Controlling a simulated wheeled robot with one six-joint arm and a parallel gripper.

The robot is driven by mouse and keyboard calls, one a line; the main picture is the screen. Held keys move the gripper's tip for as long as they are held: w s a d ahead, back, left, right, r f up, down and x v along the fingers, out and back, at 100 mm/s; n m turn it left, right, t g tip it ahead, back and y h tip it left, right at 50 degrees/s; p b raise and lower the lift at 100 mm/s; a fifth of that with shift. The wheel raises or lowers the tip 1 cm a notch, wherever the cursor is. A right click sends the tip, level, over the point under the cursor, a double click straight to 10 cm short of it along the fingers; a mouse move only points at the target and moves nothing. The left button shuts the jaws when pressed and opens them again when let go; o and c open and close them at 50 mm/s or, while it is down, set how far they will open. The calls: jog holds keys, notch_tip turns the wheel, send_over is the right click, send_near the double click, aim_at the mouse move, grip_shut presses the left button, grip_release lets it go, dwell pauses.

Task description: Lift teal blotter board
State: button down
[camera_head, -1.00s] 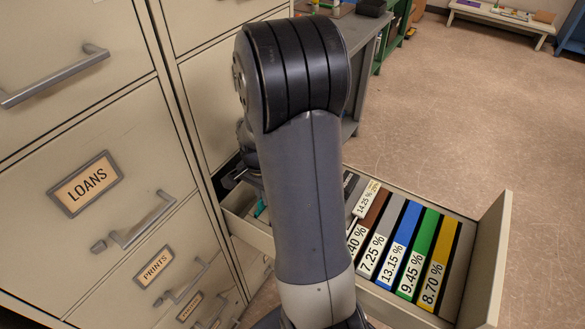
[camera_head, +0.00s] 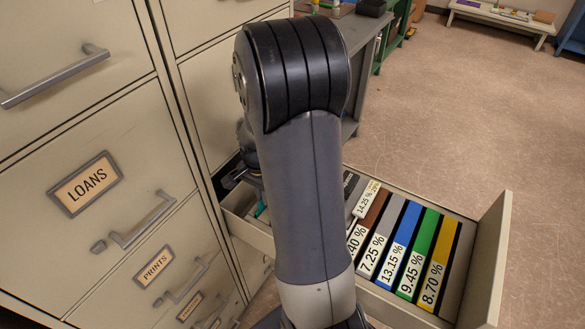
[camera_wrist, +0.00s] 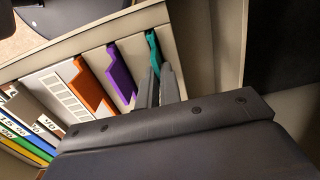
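The teal blotter board (camera_wrist: 152,48) stands on edge in the open drawer in the wrist view, at the right end of the row. A teal edge (camera_head: 262,212) also shows in the head view, at the drawer's cabinet end. My gripper (camera_wrist: 159,72) points down at the board, with one fingertip on each side of its near part. The fingers are a little apart, with a narrow gap between them. Whether either finger touches the board is not clear. In the head view my arm hides most of the gripper.
A purple folder (camera_wrist: 121,72) and an orange folder (camera_wrist: 92,88) stand left of the board. Several labelled binders, such as the yellow one (camera_head: 438,262), fill the drawer's outer end. The drawer wall (camera_wrist: 178,45) is close right of the board. The cabinet front (camera_head: 95,140) rises at left.

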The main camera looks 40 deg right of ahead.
jog(key=shift+r+p, duration=2.05)
jog(key=shift+r, duration=0.45)
notch_tip(320, 180, up, 6)
jog(key=p, duration=0.5)
jog(key=shift+r, duration=0.1)
